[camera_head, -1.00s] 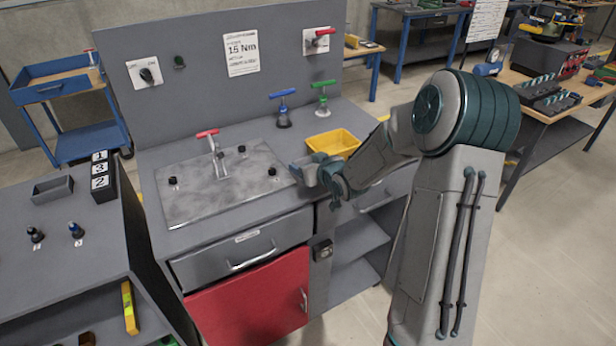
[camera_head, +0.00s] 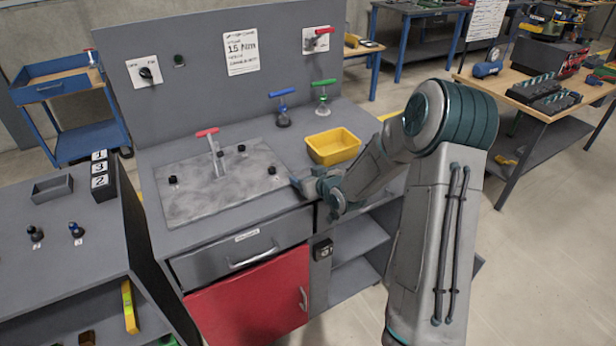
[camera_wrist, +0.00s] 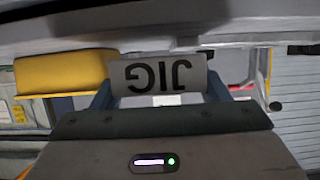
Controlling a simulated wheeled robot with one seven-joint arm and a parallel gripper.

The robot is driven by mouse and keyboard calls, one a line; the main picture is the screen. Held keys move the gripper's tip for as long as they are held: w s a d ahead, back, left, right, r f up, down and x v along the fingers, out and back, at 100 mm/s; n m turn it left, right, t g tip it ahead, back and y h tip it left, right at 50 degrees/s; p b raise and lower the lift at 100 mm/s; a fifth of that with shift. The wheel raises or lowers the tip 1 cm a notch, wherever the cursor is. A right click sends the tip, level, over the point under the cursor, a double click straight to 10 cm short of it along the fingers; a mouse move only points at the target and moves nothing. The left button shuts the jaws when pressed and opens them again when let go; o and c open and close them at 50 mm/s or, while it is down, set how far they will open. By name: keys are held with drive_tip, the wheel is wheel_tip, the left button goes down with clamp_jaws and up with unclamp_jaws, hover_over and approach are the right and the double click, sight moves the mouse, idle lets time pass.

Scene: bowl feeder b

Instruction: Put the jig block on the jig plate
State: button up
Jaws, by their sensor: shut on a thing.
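The jig block (camera_wrist: 158,74) is a grey block with the word JIG, upside down in the wrist view. It sits between the two blue fingers of my gripper (camera_wrist: 160,88), which is shut on it. In the head view my gripper (camera_head: 302,182) is at the right edge of the jig plate (camera_head: 205,205), near the bench front. Whether the block touches the bench or plate cannot be told. The jig plate is a flat, mottled grey sheet with several black knobs and a red T-handle clamp (camera_head: 212,150) standing on it.
A yellow bin (camera_head: 333,146) stands just behind my gripper and also shows in the wrist view (camera_wrist: 60,74). Blue (camera_head: 282,105) and green (camera_head: 323,97) T-handle tools stand at the bench back. The plate's front half is mostly clear. A back panel rises behind.

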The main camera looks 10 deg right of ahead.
drive_tip(key=shift+f+b, duration=0.3)
drive_tip(key=shift+b, duration=0.05)
drive_tip(key=o, duration=1.2)
drive_tip(key=shift+o, duration=0.2)
drive_tip(key=shift+r, duration=0.1)
